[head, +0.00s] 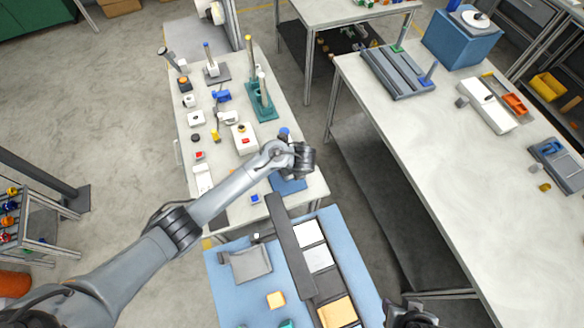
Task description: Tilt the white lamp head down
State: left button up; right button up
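A white rounded fitting (213,12) at the top edge, beside a grey upright panel, looks like the lamp head. It is small and cut by the frame, so I cannot be sure of it or its tilt. My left gripper (300,160) is over the near end of the narrow white table, well short of that fitting. Its fingers are hard to make out. My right gripper (410,315) shows only in part at the bottom edge, right of the blue mat, and its fingertips are not clear.
The narrow table (290,105) holds a green stand with posts (262,100), a white box with a red button (245,139) and several small parts. A blue mat (225,285) with trays lies nearer. A long white bench (450,170) is at right.

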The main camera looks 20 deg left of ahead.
pick_arm(q)
jog(key=shift+w+a+f, duration=0.1)
jog(key=shift+f, duration=0.1)
jog(key=c, duration=1)
jog(key=shift+o, duration=0.2)
